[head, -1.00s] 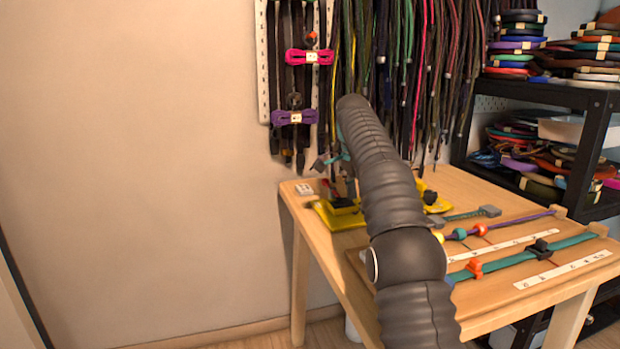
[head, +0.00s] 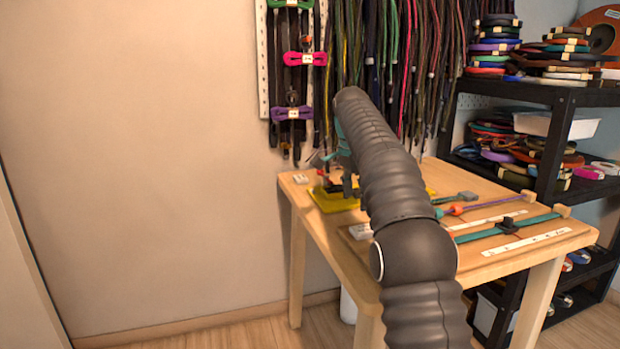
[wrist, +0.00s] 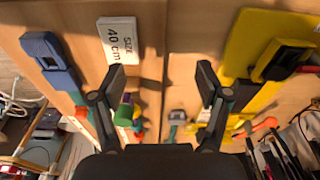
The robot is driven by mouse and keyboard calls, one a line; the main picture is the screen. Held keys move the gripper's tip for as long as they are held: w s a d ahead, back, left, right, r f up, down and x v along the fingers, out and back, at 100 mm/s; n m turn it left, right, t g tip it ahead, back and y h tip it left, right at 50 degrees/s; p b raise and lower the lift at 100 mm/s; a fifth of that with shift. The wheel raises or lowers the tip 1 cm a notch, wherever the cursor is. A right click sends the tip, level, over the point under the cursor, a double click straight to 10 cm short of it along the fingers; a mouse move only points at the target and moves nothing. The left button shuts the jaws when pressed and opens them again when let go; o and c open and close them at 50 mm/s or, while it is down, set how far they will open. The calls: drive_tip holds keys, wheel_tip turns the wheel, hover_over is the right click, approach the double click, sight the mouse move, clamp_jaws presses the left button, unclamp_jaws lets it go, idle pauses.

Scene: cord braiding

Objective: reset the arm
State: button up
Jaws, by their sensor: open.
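My dark, ribbed arm reaches from the bottom of the head view up over the wooden table (head: 335,262). My gripper (head: 342,178) is partly hidden behind the arm in that view, near the table's far left part. In the wrist view my gripper (wrist: 160,82) has its two dark fingers well apart with nothing between them. Below it is the table top with a white "SIZE 40 cm" label (wrist: 119,42) on the left. A yellow base with a black part (wrist: 245,45) lies on the right.
Braided cords (head: 400,70) hang on the wall behind the table. A black shelf (head: 545,165) with coiled cords stands at the right. A board with a teal cord (head: 540,219) and a black clip lies on the table's right half. Open floor shows at the front left.

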drive_tip(key=s+d+r+n+t, duration=0.1)
drive_tip(key=s+d+r+n, duration=0.15)
drive_tip(key=s, duration=0.75)
drive_tip(key=s+d+r+n+t, duration=0.15)
drive_tip(key=s+n, duration=0.25)
drive_tip(key=s, duration=0.5)
drive_tip(key=s+f+n+t, duration=0.1)
drive_tip(key=s+f+n, duration=0.2)
drive_tip(key=s+f, duration=0.4)
drive_tip(key=s+f+n+t+y, duration=0.1)
drive_tip(key=s+f+n, duration=0.3)
drive_tip(key=s, duration=1.1)
wheel_tip(320, 180, down, 4)
drive_tip(key=shift+s+r, duration=0.1)
drive_tip(key=shift+s, duration=0.2)
drive_tip(key=shift+s+d+f, duration=0.15)
drive_tip(key=shift+s+f, duration=0.2)
drive_tip(key=shift+f, duration=0.1)
drive_tip(key=shift+c, duration=0.2)
